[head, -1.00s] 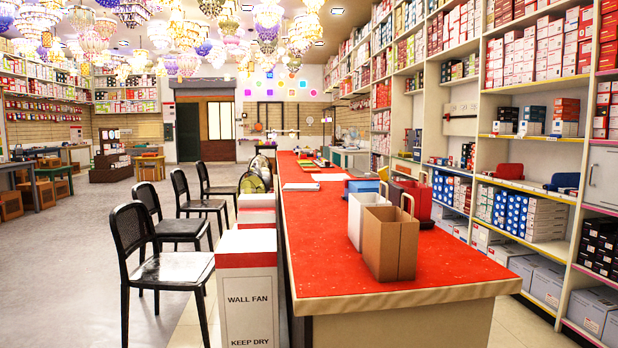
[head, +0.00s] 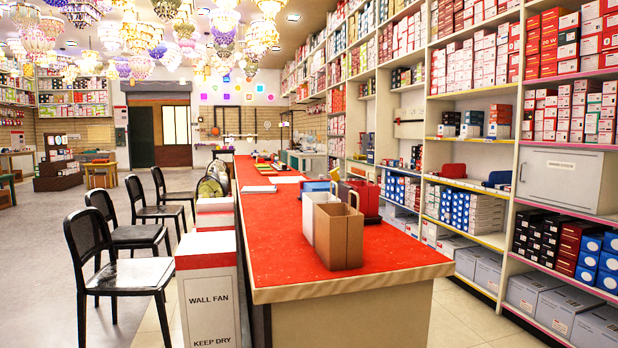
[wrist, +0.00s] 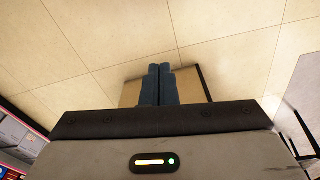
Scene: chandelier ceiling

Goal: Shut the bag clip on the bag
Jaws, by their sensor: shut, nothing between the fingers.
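A brown paper bag (head: 340,236) stands upright at the near end of the red counter, with handles at its top. A white bag (head: 308,215) stands just behind it to the left, and a red bag (head: 364,200) stands behind to the right. I cannot make out a bag clip in either view. My gripper (wrist: 159,68) shows only in the wrist view. Its two dark fingers are together and empty, above a tiled floor, and no bag is in that view.
The long red counter (head: 280,262) runs away from me, with papers and small items farther back. A white "WALL FAN" carton (head: 209,300) and black chairs (head: 115,262) line its left side. Stocked shelves (head: 470,185) fill the right. Tiled floor lies between counter and shelves.

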